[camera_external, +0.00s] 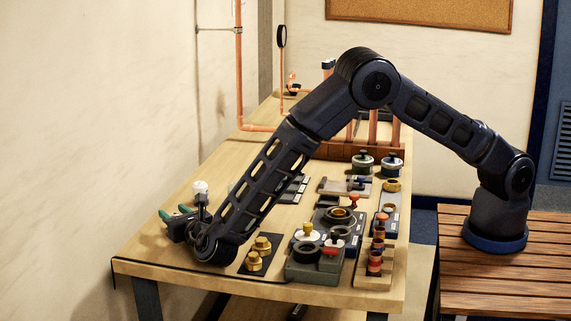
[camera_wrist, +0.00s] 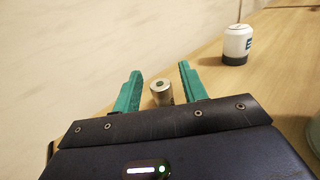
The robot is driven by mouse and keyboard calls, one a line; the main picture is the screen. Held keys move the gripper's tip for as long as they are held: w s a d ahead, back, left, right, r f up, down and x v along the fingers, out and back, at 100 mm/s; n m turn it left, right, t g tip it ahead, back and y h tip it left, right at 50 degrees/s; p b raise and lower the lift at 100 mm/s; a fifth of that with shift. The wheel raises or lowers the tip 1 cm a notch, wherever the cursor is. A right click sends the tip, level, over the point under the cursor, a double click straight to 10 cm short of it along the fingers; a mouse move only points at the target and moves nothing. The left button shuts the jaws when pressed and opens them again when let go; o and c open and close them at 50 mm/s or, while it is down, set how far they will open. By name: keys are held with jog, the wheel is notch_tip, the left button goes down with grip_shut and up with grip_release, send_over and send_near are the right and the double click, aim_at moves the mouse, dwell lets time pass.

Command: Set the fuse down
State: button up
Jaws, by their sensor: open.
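A small grey-beige cylinder, which looks like the fuse (camera_wrist: 161,92), is between the two green fingers of my gripper (camera_wrist: 160,85) in the wrist view. It appears upright on the wooden table, with a gap on each side. Its lower end is hidden behind my gripper body. My gripper is open. In the external view my gripper (camera_external: 175,212) is low over the left edge of the table, fingers pointing left. I cannot make out the fuse there.
A white cylinder with a dark base (camera_wrist: 236,44) stands just to the right of the fingers. Brass fittings (camera_external: 258,253), a grey-green fixture (camera_external: 305,271) and several other parts crowd the table (camera_external: 160,254) to the right. A wall borders the left side.

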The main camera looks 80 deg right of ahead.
jog(key=v, duration=1.2)
jog(key=shift+r, duration=0.2)
